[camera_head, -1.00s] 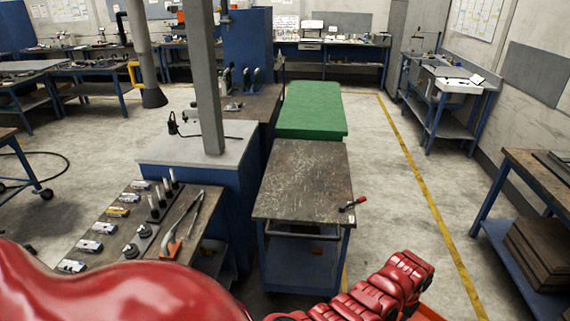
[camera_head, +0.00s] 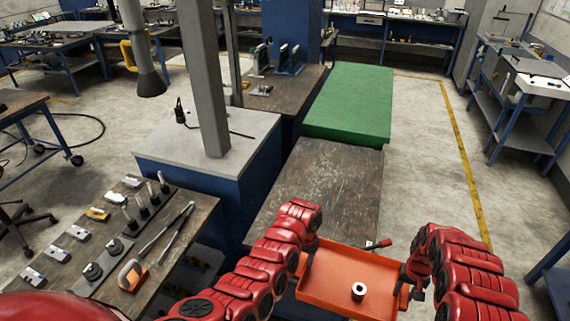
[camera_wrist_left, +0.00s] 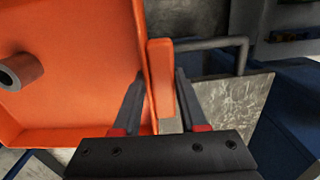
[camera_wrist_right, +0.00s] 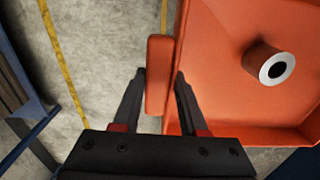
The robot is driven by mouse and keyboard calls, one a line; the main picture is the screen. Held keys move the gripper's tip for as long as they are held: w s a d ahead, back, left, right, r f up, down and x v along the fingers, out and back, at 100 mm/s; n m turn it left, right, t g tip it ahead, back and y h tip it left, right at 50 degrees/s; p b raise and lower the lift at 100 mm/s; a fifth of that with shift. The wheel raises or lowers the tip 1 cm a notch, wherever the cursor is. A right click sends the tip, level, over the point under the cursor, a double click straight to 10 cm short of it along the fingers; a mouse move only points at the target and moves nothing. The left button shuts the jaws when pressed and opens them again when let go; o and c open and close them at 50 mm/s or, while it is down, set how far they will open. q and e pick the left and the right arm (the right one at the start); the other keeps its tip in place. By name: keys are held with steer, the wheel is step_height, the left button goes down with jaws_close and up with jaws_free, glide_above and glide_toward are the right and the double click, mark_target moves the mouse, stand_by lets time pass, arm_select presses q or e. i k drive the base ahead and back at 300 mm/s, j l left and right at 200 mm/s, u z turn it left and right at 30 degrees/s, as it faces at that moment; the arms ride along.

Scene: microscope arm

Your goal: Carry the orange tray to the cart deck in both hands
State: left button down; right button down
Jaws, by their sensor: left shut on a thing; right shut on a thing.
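The orange tray (camera_head: 335,291) is held between my two arms at the near edge of the cart, with a small white-ended cylinder (camera_head: 358,291) standing in it. My left gripper (camera_head: 306,254) is shut on the tray's left handle, which shows between the fingers in the left wrist view (camera_wrist_left: 160,82). My right gripper (camera_head: 408,282) is shut on the right handle, seen in the right wrist view (camera_wrist_right: 158,75). The cart deck (camera_head: 330,185) is a worn dark top just beyond the tray. In the head view the fingertips are small and partly hidden.
A green block (camera_head: 350,103) stands beyond the cart. A grey column (camera_head: 203,80) on a blue cabinet and a bench with tools (camera_head: 140,240) are at the left. Most of the deck is bare.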

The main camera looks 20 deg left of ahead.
mark_target(324, 197)
steer(key=i+u, duration=0.8)
steer(key=i+j+z, duration=0.2)
steer(key=i, duration=0.3)
steer(key=i+z, duration=0.35)
steer(key=z, duration=0.15)
